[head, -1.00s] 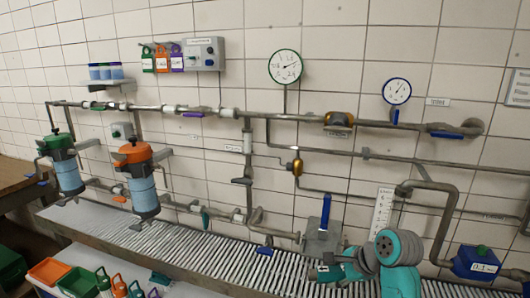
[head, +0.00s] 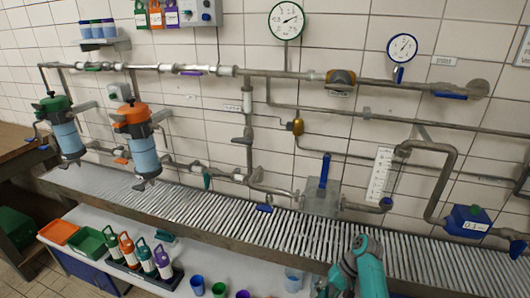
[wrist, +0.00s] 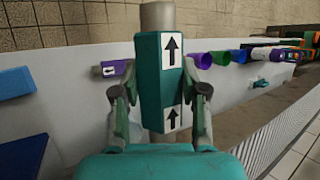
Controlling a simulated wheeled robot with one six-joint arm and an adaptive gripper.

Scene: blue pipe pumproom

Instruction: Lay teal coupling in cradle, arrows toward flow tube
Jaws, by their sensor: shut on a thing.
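The teal coupling (wrist: 150,85) is a faceted teal body with grey pipe ends above and below. It stands upright in the wrist view, clasped across its middle. Two white labels on it carry black arrows pointing up in that view, away from my palm. My gripper (wrist: 160,90) is shut on it, one finger on each side. In the head view my teal arm shows at the bottom edge, right of centre, and the coupling cannot be made out there. I cannot clearly identify the cradle or the flow tube in either view.
A slatted grey bench (head: 240,216) runs below the wall pipes. A lower white shelf (head: 225,262) holds labelled bottles (head: 144,256), small cups (head: 197,286), a green tray (head: 90,243) and an orange tray (head: 59,231). A blue-handled valve box (head: 320,196) stands behind my arm.

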